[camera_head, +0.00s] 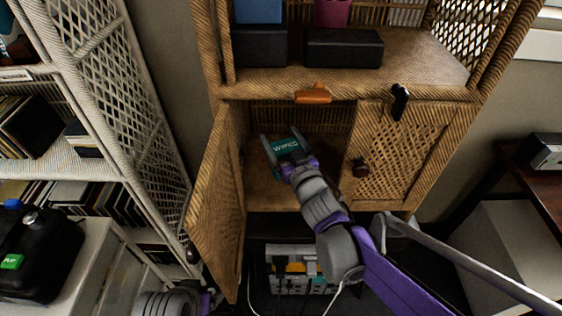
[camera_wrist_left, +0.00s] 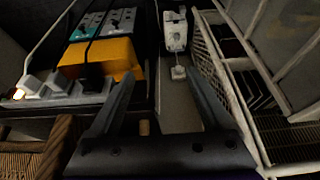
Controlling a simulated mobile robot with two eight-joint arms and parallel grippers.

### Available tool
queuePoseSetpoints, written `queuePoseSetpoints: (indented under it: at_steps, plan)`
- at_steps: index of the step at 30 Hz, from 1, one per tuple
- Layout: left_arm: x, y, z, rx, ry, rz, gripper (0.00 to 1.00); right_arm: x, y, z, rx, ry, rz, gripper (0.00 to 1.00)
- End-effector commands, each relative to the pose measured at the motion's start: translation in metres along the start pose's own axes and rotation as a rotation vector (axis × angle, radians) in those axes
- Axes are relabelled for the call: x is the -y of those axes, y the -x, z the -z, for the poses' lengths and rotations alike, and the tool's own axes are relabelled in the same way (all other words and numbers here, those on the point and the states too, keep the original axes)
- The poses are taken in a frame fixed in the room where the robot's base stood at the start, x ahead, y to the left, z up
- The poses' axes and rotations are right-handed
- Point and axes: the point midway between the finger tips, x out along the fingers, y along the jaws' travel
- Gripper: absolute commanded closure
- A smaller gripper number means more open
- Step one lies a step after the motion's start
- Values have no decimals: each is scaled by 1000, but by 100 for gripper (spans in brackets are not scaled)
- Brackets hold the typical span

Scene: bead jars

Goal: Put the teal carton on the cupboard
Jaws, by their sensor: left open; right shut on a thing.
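The teal carton (camera_head: 287,146) with white lettering is between the fingers of my right gripper (camera_head: 283,140), which is shut on it. They are inside the open lower left compartment of the wicker cupboard (camera_head: 415,62). I cannot tell whether the carton touches the compartment floor. My left gripper (camera_wrist_left: 162,84) is open and empty in the left wrist view, pointing toward the lower area with a power strip. In the head view only a bit of my left arm shows at the bottom edge.
The left cupboard door (camera_head: 217,200) stands open; the right door (camera_head: 405,150) is shut. Dark boxes (camera_head: 343,48) sit on the upper shelf. A white wicker shelf (camera_head: 120,100) stands left. Below the cupboard are a power strip (camera_head: 295,284) and cables. A dark table (camera_head: 535,185) is at right.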

Motion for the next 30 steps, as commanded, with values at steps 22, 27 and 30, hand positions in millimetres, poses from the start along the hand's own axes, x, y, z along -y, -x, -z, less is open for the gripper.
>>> queuePoseSetpoints:
  at_steps: [22,27,30]
  plan:
    - [0,-19,-7,7,0,0,18,0,0,-61,0,0,0,74]
    - [0,-22,-8,8,0,0,18,0,0,-66,0,0,0,11]
    - [0,-22,-8,8,0,0,18,0,0,-64,0,0,0,0]
